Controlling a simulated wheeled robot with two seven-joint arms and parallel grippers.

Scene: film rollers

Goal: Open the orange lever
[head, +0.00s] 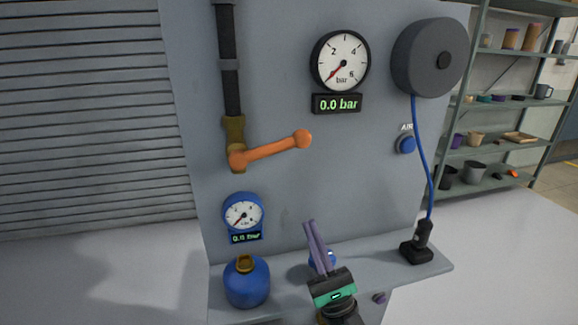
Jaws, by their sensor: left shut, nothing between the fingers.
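The orange lever (270,149) is on a brass valve (234,128) at the lower end of a black vertical pipe (229,65) on the grey panel. It points right and slightly upward, with a round knob at its free end. My left gripper (311,222) is below the lever's knob, clearly apart from it in the picture. Its purple fingers point up and are shut with nothing between them. My right gripper is not in view.
A large gauge (340,61) and a small blue gauge (243,214) both read 0.0 bar. A blue bottle (247,282) stands on the ledge at lower left. A black tool (417,246) on a blue hose (421,155) stands at right, below a dark reel (430,57).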

